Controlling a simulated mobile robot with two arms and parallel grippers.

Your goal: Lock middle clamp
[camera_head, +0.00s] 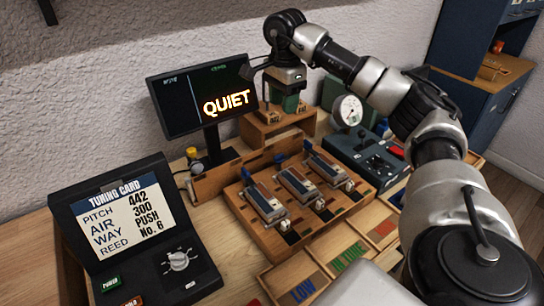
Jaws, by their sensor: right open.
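The middle clamp (297,184) is the central one of three similar clamps side by side on a wooden rack (283,240). It is a long metal and dark piece, with a pale knob at its front end. I cannot tell whether it is locked. The left clamp (264,203) and right clamp (328,168) flank it. My right gripper (286,100) points down behind the rack, over a wooden box, well apart from the middle clamp. It is open, around or just in front of a green block (291,103); contact cannot be told. My left gripper is not in view.
A monitor (204,97) reading QUIET stands behind left. A tuning card panel (128,226) with a dial is at left. A pressure gauge (349,110) and dark control box (366,157) stand right of the rack. Labelled wooden trays (347,258) lie in front. My right arm spans the right side.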

